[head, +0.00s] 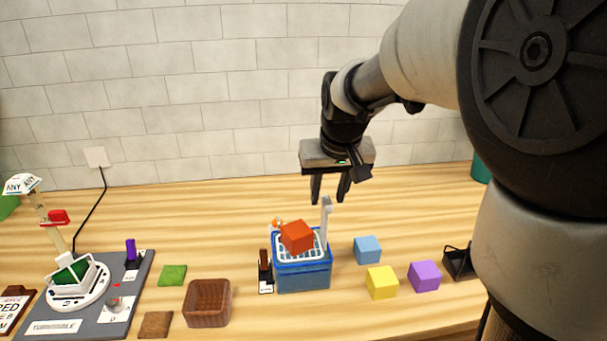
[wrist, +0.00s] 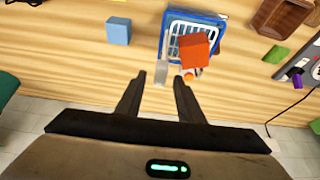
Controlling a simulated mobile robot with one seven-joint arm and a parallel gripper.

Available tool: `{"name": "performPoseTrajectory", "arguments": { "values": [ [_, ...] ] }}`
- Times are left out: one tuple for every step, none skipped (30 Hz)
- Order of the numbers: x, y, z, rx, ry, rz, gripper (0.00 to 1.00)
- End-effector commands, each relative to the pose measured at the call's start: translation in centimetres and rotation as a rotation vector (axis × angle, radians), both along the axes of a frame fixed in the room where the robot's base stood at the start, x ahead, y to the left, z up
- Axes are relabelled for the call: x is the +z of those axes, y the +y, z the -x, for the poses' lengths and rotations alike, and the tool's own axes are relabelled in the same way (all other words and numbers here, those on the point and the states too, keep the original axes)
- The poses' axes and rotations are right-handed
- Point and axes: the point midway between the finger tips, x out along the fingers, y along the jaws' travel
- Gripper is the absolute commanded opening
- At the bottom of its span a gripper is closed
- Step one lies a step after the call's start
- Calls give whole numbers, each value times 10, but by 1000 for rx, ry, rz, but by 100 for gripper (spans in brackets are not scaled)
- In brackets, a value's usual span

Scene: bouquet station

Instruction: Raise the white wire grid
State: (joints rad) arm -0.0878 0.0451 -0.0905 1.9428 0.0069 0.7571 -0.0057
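The white wire grid (head: 318,250) sits at the top of a blue basket (head: 303,281); it also shows in the wrist view (wrist: 178,42). A red block (head: 297,237) rests on the grid, and in the wrist view it covers part of it (wrist: 195,48). A pale upright handle (head: 325,216) rises at the grid's right side; it shows in the wrist view (wrist: 162,72). My gripper (head: 328,198) is open and empty, just above the handle in the head view. In the wrist view its fingers (wrist: 160,78) are spread, with the handle's end between them.
Blue (head: 367,250), yellow (head: 382,282) and purple (head: 425,276) blocks stand to the right. A small orange-and-white object (head: 277,224) is behind the basket. A brown bowl (head: 207,303) and a grey turntable station (head: 110,300) are left. The wood behind the basket is mostly clear.

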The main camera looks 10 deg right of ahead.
Motion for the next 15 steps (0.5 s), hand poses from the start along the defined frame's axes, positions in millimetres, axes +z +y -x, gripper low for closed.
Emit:
{"name": "performPoseTrajectory", "arguments": {
  "values": [
    [-1, 0, 0, 0, 1, 0, 34],
    [-1, 0, 0, 0, 1, 0, 34],
    [0, 0, 1, 0, 2, 0, 34],
    [1, 0, 1, 0, 2, 0, 34],
    [2, 0, 2, 0, 1, 0, 34],
    [5, 0, 3, 0, 1, 0, 34],
    [9, 0, 4, 0, 0, 0, 34],
    [12, 0, 5, 0, -1, 0, 34],
    [19, 0, 8, 0, -1, 0, 34],
    [25, 0, 10, 0, -2, 0, 34],
    [30, 0, 12, 0, -3, 0, 34],
    [40, 0, 15, 0, -4, 0, 34],
    [46, 0, 18, 0, -4, 0, 34],
    [53, 0, 21, 0, -4, 0, 34],
    [62, 0, 25, 0, -4, 0, 34]
  ]
}}
